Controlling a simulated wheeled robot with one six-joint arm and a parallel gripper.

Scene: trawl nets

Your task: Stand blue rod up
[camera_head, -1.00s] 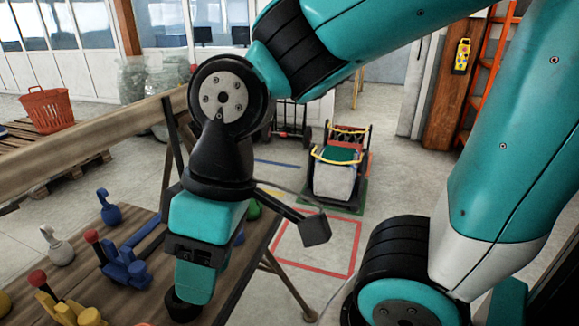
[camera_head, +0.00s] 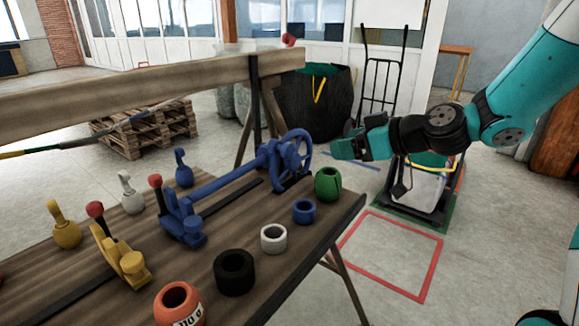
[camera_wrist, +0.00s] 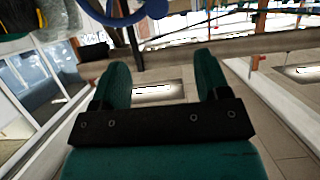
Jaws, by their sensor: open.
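A long blue rod (camera_head: 226,179) lies slanted across the wooden table, between a blue clamp-like block (camera_head: 183,222) at its near left end and a blue spoked wheel (camera_head: 295,154) at its far right end. It is lying down, not upright. My gripper (camera_head: 340,149) is just right of the wheel, past the table's far right edge and above the floor; whether it touches the wheel is unclear. In the wrist view my gripper (camera_wrist: 163,75) is open with nothing between its fingers. A blue curved part, likely the wheel, shows at the top of that view (camera_wrist: 115,14).
Several rings stand along the table's right edge, including green (camera_head: 328,184), white (camera_head: 274,238) and black (camera_head: 234,272). A yellow clamp (camera_head: 119,255) and small knobbed pieces are at left. A wooden beam (camera_head: 150,88) runs behind. Floor right of the table is open, near a cart (camera_head: 425,188).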

